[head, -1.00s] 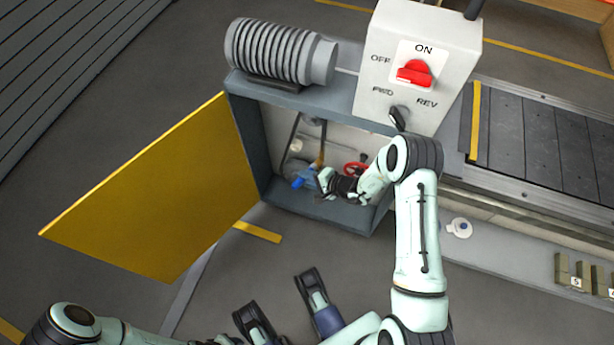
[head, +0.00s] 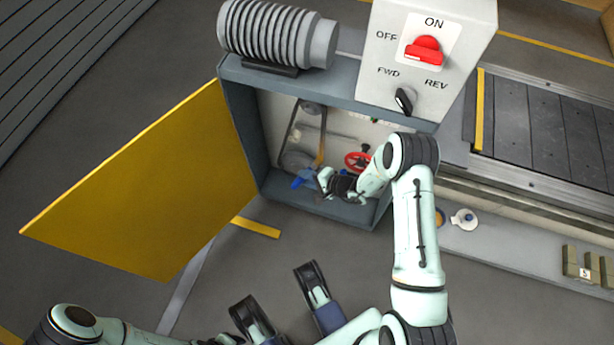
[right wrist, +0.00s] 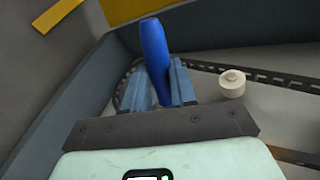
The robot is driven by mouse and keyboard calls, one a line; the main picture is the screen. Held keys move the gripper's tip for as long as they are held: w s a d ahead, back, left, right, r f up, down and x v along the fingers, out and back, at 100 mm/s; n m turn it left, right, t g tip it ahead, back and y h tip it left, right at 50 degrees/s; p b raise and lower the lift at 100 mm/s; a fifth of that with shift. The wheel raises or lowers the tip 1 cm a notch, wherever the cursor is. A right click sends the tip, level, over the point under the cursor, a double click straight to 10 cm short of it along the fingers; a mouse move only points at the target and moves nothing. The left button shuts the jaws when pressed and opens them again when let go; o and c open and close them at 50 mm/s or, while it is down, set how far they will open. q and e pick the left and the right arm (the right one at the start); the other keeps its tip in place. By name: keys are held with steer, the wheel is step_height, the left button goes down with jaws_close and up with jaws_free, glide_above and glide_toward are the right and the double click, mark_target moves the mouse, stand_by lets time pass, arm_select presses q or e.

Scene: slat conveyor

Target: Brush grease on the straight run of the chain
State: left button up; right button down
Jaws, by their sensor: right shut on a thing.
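The black chain (head: 291,129) loops around an upper and a lower wheel inside the open grey cabinet (head: 249,135). In the right wrist view the chain (right wrist: 290,82) runs off to the right from a round wheel behind the fingers. My right gripper (head: 316,182) is inside the cabinet's lower part, shut on a blue brush handle (head: 299,183). The handle also stands up between the fingers in the right wrist view (right wrist: 154,55). The bristles are hidden, so contact with the chain cannot be told. My left gripper (head: 282,298) is open and empty, low in the head view.
The yellow cabinet door (head: 150,190) stands open to the left. A red handwheel (head: 357,161) is just right of the chain. A pale knob (right wrist: 232,83) sits beside it. A switch box (head: 430,60), its red knob by ON, and a ribbed motor (head: 275,38) are above.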

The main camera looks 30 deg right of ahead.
step_height(320, 180, down, 10)
steer(key=b, duration=0.1)
stand_by(1.0)
steer(key=s+a+p, duration=0.4)
steer(key=shift+a, duration=0.3)
stand_by(0.4)
